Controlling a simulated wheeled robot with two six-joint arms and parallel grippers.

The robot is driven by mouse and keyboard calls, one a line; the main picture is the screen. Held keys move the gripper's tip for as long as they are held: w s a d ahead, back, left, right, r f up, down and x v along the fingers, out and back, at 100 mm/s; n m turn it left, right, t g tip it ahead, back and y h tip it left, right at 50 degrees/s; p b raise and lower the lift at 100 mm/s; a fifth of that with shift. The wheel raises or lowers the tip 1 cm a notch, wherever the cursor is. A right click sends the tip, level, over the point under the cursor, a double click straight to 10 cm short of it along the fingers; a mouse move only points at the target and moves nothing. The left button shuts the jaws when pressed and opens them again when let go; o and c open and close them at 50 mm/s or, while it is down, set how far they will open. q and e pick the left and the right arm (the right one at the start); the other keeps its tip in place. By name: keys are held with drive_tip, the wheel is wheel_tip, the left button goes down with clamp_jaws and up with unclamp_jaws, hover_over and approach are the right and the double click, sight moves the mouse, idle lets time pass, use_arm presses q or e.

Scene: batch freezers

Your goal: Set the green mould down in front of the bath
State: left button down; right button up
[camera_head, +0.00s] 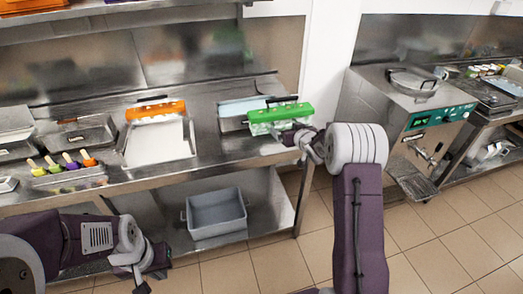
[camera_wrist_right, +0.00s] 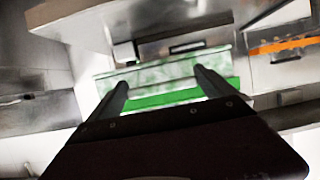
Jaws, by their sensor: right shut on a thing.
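The green mould (camera_head: 281,113), with a green top bar and pale lower part, is at the front right of the bath (camera_head: 233,126), a metal pan with a light blue surface on the bench. My right gripper (camera_head: 301,137) is shut on the mould's near side. The mould hides part of the bath. I cannot tell whether it touches the bench. In the right wrist view, the green mould (camera_wrist_right: 165,98) lies between the two dark fingers. My left gripper (camera_head: 150,276) is low at the front left, empty, its fingers apart.
An orange mould (camera_head: 157,111) stands at the back of a white tray (camera_head: 158,143) left of the bath. Coloured ice pops (camera_head: 70,162) lie further left. A grey bin (camera_head: 216,213) sits on the lower shelf. A freezer machine (camera_head: 405,115) stands at the right.

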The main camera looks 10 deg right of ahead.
drive_tip(key=a+f, duration=0.3)
drive_tip(key=w+a+f, duration=0.1)
drive_tip(key=a+f, duration=0.1)
drive_tip(key=f, duration=0.1)
drive_tip(key=w+a+f+p, duration=0.1)
drive_tip(key=a+f, duration=0.2)
drive_tip(key=shift+w+a+f, duration=0.15)
drive_tip(key=shift+a+f, duration=0.1)
drive_tip(key=shift+a, duration=0.05)
